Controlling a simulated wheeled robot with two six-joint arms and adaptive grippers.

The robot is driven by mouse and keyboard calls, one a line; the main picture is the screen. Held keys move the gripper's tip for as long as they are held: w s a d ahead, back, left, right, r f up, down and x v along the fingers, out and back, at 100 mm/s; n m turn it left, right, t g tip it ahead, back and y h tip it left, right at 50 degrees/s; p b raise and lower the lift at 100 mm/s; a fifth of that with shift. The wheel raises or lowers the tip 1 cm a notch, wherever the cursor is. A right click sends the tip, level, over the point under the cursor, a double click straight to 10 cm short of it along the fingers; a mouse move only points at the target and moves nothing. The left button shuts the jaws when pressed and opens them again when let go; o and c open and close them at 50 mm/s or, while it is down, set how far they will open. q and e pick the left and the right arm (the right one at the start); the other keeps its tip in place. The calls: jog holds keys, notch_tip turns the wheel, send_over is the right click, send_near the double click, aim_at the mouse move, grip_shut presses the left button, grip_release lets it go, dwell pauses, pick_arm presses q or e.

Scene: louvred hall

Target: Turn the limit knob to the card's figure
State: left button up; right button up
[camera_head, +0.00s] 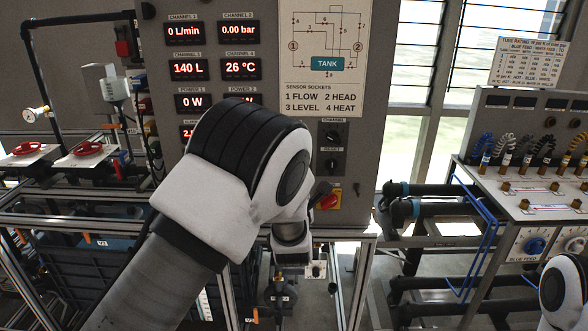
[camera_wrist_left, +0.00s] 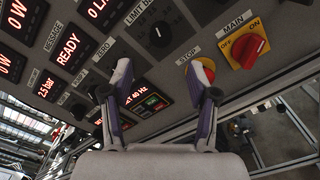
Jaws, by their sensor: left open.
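The grey instrument panel (camera_head: 230,75) with red readouts stands in front of me. My left gripper (camera_wrist_left: 167,85) is open and empty in the left wrist view. In the left wrist view a round black knob (camera_wrist_left: 160,33) with a white mark lies beyond the fingertips. A bar readout (camera_wrist_left: 47,90) is at left, with small dark controls (camera_wrist_left: 80,111) beside it.
A red and yellow main switch (camera_wrist_left: 247,47) and a stop button (camera_wrist_left: 206,72) are close to the gripper's right. A bench (camera_head: 530,190) with coiled hoses stands at right. Pipes (camera_head: 435,208) and frame bars lie between it and the panel.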

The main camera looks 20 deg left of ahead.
pick_arm(q)
jog(key=x, duration=0.9)
jog(key=shift+w+d+r, duration=0.1)
jog(key=shift+d, duration=0.15)
jog(key=shift+a, duration=0.1)
jog(key=shift+c, duration=1)
grip_shut()
jog(key=shift+b, duration=0.45)
jog(key=n+b, duration=0.3)
jog(key=b, duration=0.1)
jog(key=f+n+b, duration=0.1)
jog(key=n+b, duration=0.1)
jog(key=b, duration=0.2)
jog(key=shift+n+b, duration=0.35)
jog(key=shift+n, duration=0.05)
jog(key=shift+r+n, duration=0.3)
jog(key=shift+r, duration=0.15)
jog(key=shift+n+b, duration=0.6)
jog(key=shift+b, duration=0.6)
jog(key=shift+r, duration=0.1)
jog(key=shift+o, duration=1.3)
grip_release()
pick_arm(e)
notch_tip(320, 180, down, 12)
jog(key=shift+s+d, duration=0.15)
jog(key=shift+d, duration=0.05)
